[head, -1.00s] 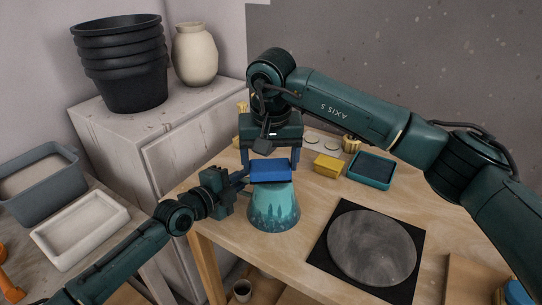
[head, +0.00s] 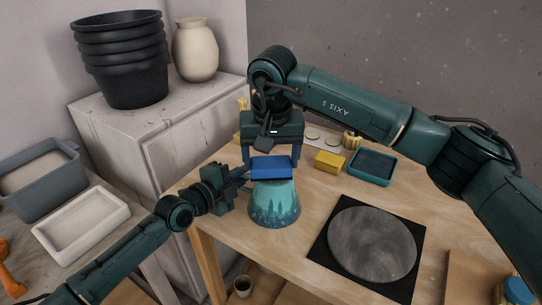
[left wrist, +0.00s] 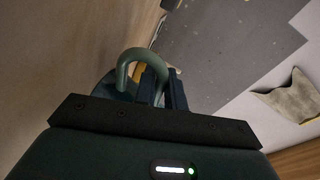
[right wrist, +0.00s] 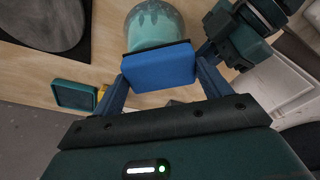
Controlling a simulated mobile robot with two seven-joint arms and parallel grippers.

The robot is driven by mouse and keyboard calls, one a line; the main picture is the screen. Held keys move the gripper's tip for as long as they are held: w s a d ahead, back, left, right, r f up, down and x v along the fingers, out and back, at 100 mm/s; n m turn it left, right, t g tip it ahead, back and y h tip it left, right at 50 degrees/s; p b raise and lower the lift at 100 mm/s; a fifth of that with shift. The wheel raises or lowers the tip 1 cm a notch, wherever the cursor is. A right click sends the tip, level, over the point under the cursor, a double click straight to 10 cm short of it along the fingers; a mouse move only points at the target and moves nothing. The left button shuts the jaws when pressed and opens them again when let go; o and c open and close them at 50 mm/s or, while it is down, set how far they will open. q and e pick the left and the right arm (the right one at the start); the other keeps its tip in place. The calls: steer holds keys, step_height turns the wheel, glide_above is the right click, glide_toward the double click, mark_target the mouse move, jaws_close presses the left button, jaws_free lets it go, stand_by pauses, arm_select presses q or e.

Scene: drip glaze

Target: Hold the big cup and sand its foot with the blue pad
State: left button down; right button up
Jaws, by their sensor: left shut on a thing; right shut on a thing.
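The big cup (head: 274,208) is teal with a darker drip pattern. It is upside down over the table, its wide rim low and its foot up. My left gripper (head: 243,177) is shut on the cup at its left side; the left wrist view shows the curved handle (left wrist: 140,62) between the fingers. The blue pad (head: 271,167) is held flat by my right gripper (head: 270,160), at the top of the cup where it hides the foot. The pad (right wrist: 158,68) also spans the right gripper's fingers in the right wrist view. I cannot tell whether pad and foot touch.
A yellow sponge (head: 329,161) and a teal tray (head: 371,167) lie behind right on the table. A round grey disc (head: 372,244) on a black square lies at the right. A cabinet with black pots (head: 120,60) stands at the back left. A small cup (head: 242,287) is below the table edge.

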mark_target(280, 156)
steer(key=shift+f, duration=0.7)
stand_by(0.5)
steer(key=shift+d, duration=0.1)
steer(key=shift+w+d, duration=0.9)
steer(key=shift+w, duration=0.05)
steer(key=shift+s+a+r, duration=0.15)
steer(key=shift+s+a, duration=0.75)
steer(key=shift+a, duration=0.05)
steer(key=shift+w+d, duration=0.85)
steer(key=shift+w, duration=0.1)
